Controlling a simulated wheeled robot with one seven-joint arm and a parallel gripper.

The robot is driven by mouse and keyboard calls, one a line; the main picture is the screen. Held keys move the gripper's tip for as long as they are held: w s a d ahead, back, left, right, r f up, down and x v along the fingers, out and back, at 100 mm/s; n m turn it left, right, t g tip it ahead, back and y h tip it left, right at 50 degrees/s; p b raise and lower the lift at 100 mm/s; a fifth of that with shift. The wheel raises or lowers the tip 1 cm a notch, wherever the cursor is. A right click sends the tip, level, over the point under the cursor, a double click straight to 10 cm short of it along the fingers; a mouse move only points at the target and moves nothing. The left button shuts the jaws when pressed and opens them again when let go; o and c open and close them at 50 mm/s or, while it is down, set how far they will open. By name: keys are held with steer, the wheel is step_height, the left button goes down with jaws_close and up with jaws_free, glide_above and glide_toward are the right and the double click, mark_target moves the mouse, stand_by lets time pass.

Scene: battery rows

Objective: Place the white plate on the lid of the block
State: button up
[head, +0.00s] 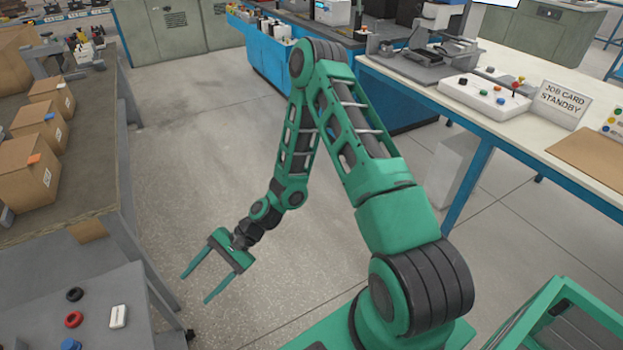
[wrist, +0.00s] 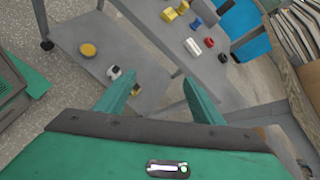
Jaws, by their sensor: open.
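A small white rectangular piece (head: 118,316), which looks like the white plate, lies on the grey table at the lower left of the head view. It also shows at the upper middle of the wrist view (wrist: 192,46). Red, black and blue pieces lie near it. I cannot pick out the block or its lid with certainty. My gripper (head: 195,289) is open and empty, over the floor to the right of that table. In the wrist view its two fingers (wrist: 158,78) point toward the table, apart from the white piece.
The grey table (head: 100,285) has a lower shelf (wrist: 75,30) holding a round yellow piece (wrist: 88,49). Cardboard boxes (head: 28,170) stand on a bench at left. A white-topped bench (head: 500,125) stands at right. The floor (head: 200,150) between is clear.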

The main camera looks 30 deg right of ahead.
steer(key=s+d+r+n+h, duration=0.1)
steer(key=d+r+n+h, duration=0.15)
steer(key=d+r, duration=0.45)
steer(key=s+d+r+n+h, duration=0.2)
steer(key=d+r+h, duration=0.15)
steer(key=d, duration=0.75)
steer(key=s+d+r+n+h, duration=0.1)
steer(key=d+r+n+h, duration=0.15)
steer(key=d+r, duration=0.45)
steer(key=s+d+r+m+h, duration=0.1)
steer(key=s+d+r, duration=0.6)
steer(key=s, duration=0.2)
steer(key=s+d+r+m+h, duration=0.1)
steer(key=s+d+r+h, duration=0.1)
steer(key=s+d+r, duration=0.5)
steer(key=shift+s, duration=1)
steer(key=shift+o, duration=0.5)
steer(key=shift+s+d, duration=0.25)
steer(key=shift+s, duration=0.05)
steer(key=shift+s+r, duration=0.1)
steer(key=shift+c, duration=0.6)
